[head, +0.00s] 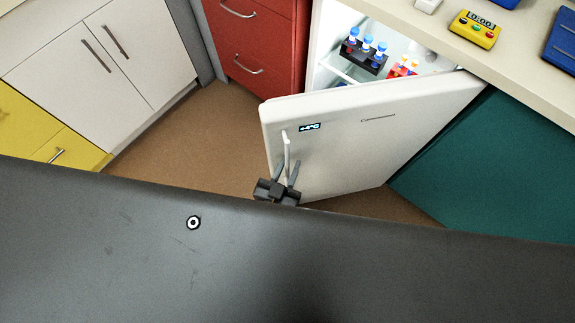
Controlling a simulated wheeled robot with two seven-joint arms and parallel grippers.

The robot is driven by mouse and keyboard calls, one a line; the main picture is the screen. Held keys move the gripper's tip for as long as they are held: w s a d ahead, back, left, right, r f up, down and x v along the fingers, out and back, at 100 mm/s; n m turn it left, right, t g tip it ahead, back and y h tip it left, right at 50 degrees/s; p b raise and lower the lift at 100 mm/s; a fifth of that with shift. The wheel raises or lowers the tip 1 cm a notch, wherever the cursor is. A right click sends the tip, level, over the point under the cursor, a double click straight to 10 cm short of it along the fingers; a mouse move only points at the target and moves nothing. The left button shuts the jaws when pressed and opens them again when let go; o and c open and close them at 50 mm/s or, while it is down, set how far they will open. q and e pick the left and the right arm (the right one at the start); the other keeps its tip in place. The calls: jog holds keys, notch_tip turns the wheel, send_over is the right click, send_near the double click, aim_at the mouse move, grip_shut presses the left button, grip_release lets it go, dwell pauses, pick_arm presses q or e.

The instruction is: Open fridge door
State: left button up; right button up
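The white fridge door (345,140) stands open at a wide angle, swung out from the fridge under the counter. It has a small lit display (309,126) near its top and a thin vertical white handle (286,142) by its free edge. My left gripper (286,172) is at the lower part of this handle, with one dark finger on each side of it. Whether the fingers press on the handle is hard to tell. The lit fridge inside (345,72) shows behind the door. My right gripper is not in view.
In the fridge stand a dark rack with blue-capped tubes (365,52) and some red-orange items (404,67). A yellow timer (475,29) sits on the counter (525,62). Red drawers (255,45) flank the fridge; brown floor (190,140) is clear left of the door. My dark body fills the bottom.

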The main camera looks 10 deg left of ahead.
pick_arm(q)
jog(key=shift+a, duration=0.1)
